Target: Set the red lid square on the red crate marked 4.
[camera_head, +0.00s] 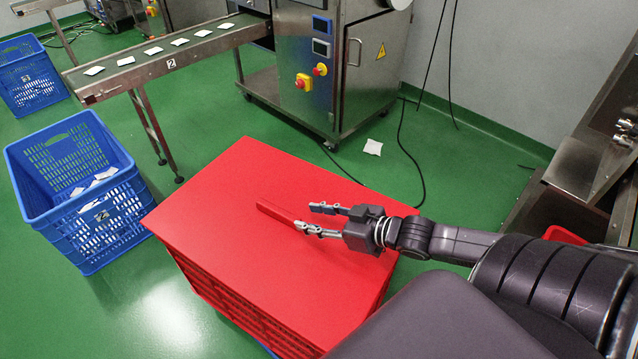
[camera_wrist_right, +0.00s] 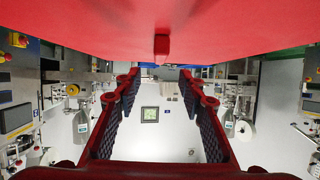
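The red lid (camera_head: 225,190) is a large flat sheet lying over the red crate (camera_head: 225,300), whose slatted side shows below its front left edge. The lid hides the crate's top, and I see no number 4. A raised red bar (camera_head: 272,212) stands on the lid's middle; its end also shows in the right wrist view (camera_wrist_right: 162,47). My right gripper (camera_head: 312,218) is open at the right end of this bar. In the wrist view its fingers are spread either side of the bar, with no visible contact. My left gripper is not in view.
A blue crate (camera_head: 38,200) with white packets stands left of the red crate. A conveyor (camera_head: 150,68) and steel machine (camera_head: 325,110) stand behind. Cables and a white packet (camera_head: 373,147) lie on the green floor. Part of another red object (camera_head: 563,236) shows at right.

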